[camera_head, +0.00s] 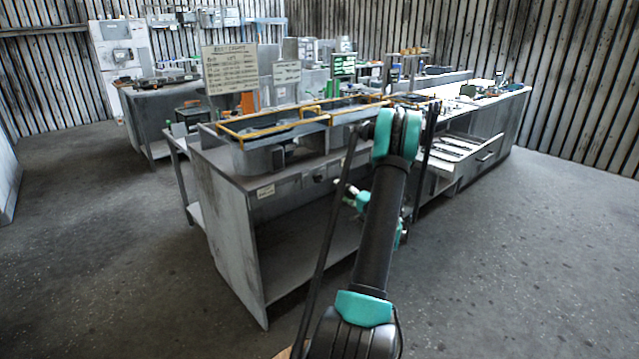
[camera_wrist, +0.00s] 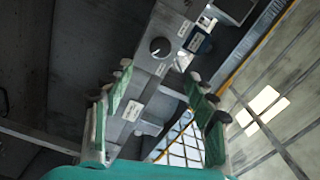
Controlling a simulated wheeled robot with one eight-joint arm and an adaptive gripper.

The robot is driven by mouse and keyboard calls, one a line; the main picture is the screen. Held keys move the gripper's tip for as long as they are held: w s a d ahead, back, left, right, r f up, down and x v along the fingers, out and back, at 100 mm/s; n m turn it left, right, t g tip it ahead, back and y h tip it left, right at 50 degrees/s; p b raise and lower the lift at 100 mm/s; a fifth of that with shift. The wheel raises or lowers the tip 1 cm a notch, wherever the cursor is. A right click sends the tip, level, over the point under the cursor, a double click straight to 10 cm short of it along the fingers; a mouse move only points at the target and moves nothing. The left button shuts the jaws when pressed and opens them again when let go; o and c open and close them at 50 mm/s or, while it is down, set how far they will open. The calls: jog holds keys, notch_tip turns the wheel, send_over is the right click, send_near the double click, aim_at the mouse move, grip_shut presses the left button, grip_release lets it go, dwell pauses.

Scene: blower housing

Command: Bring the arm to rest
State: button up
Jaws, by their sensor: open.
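My arm (camera_head: 381,225) rises from the bottom of the head view, bends at a teal joint and folds down behind its own dark link. The gripper itself is mostly hidden there. In the wrist view my gripper (camera_wrist: 160,112) shows two teal and black fingers spread wide apart, with nothing between them. Beyond the fingers is a grey panel with a round black knob (camera_wrist: 160,47) and small white labels. I cannot tell the exact gap between the fingers and the panel.
A grey workbench (camera_head: 225,180) with yellow-edged trays (camera_head: 270,126) stands close in front of my arm. An open drawer (camera_head: 468,148) juts out to the right. Signboards (camera_head: 230,70) stand on the bench. The grey floor (camera_head: 560,250) at the right is clear.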

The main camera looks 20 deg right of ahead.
jog(key=s+a+r+n+g, duration=0.3)
jog(key=s+a, duration=0.4)
jog(key=a, duration=0.6)
jog(key=s+a+r+n+g, duration=0.1)
jog(key=s+a+n+g, duration=0.35)
jog(key=a, duration=0.85)
jog(key=s+a+f+n+g+h, duration=0.1)
jog(key=s+f+g+h, duration=0.1)
jog(key=s, duration=1.2)
jog(key=s+a+f+n+g+h, duration=0.2)
jog(key=s+g+h, duration=0.1)
jog(key=s, duration=1)
jog(key=shift+s+a+f+h, duration=0.25)
jog(key=shift+s+h, duration=0.15)
jog(key=shift+h, duration=0.2)
jog(key=shift+w+n, duration=0.15)
jog(key=shift+n, duration=0.1)
